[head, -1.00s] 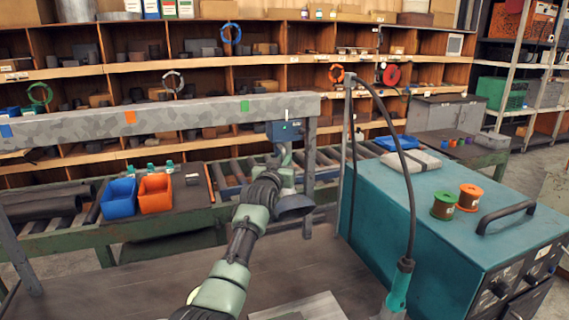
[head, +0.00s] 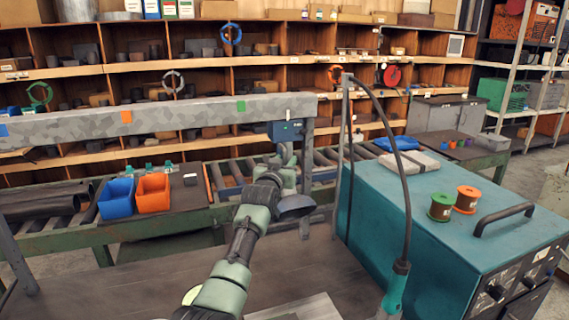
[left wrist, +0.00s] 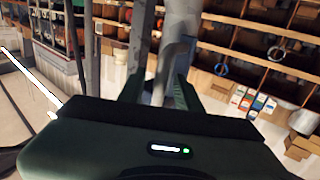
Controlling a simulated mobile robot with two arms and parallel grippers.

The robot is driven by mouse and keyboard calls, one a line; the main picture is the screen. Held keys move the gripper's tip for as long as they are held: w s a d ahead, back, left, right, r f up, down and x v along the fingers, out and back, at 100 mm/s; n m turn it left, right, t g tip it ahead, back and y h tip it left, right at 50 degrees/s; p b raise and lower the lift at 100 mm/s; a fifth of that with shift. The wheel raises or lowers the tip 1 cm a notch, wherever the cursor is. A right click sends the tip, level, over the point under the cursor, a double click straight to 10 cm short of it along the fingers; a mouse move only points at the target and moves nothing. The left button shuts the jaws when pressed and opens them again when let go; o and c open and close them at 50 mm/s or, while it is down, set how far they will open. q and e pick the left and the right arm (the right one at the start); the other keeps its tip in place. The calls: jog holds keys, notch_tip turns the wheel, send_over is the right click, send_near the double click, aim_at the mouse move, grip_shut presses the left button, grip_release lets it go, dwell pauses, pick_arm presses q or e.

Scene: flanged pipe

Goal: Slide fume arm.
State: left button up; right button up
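The fume arm has a dark blue carriage (head: 286,130) on a speckled grey beam (head: 170,116), close to the beam's right end and right of its green mark (head: 240,107). A dark grey hood (head: 296,207) shows below the carriage, partly behind my arm. My left gripper (head: 286,154) is just under the carriage. In the left wrist view its two dark green fingers (left wrist: 158,92) stand on either side of a pale grey tube (left wrist: 176,50) and look shut on it. The exact contact is hard to see. My right gripper is out of view.
A teal machine (head: 440,215) with a hose, a handle and spools stands at the right. A roller conveyor (head: 225,180) with a blue bin (head: 116,198) and an orange bin (head: 153,193) runs behind the dark table (head: 130,285). Shelves fill the back.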

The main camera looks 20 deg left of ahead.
pick_arm(q)
jog(key=shift+s+f, duration=0.1)
jog(key=shift+s, duration=0.2)
jog(key=s+b, duration=0.2)
jog(key=s, duration=0.5)
jog(key=shift+s, duration=0.1)
